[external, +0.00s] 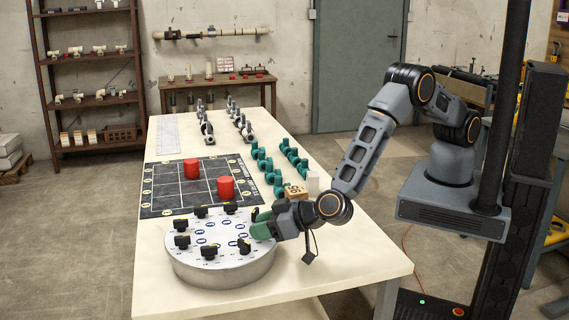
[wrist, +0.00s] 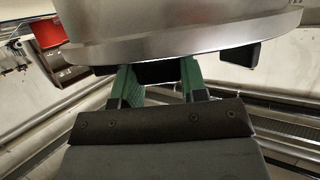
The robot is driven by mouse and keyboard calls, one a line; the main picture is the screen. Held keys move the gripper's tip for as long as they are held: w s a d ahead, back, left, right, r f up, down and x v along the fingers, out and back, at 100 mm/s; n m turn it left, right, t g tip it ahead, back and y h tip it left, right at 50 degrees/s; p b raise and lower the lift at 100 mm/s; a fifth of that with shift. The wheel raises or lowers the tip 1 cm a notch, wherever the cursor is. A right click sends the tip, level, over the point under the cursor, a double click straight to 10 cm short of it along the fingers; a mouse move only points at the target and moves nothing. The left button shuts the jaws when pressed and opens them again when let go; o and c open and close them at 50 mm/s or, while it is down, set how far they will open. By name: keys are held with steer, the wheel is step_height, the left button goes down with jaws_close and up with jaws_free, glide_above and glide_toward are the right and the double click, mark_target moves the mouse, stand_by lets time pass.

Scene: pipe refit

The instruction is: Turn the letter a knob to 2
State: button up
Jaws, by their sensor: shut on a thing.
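A round white-topped dial plate with a metal rim (external: 222,270) sits on the near end of the table. Black knobs stand around its edge, such as the front one (external: 208,252) and the one at the front right (external: 244,247). My gripper (external: 257,229) is at the plate's right side, its green fingers low and level. In the wrist view my gripper (wrist: 156,78) is shut on a black knob (wrist: 158,72) beside the plate's rim (wrist: 190,45). In the external view the fingers mostly hide this knob. Its letter and setting cannot be read.
A black grid mat (external: 160,202) with two red cylinders (external: 192,168) lies behind the plate. Several teal pipe fittings (external: 265,162) and a wooden block (external: 295,194) stand right of the mat. The table's front right corner (external: 375,268) is clear.

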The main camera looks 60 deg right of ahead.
steer(key=o, duration=0.9)
steer(key=b+v, duration=0.1)
steer(key=v, duration=1.2)
steer(key=shift+s+d+r, duration=0.15)
steer(key=shift+s+r, duration=0.05)
steer(key=shift+s, duration=0.15)
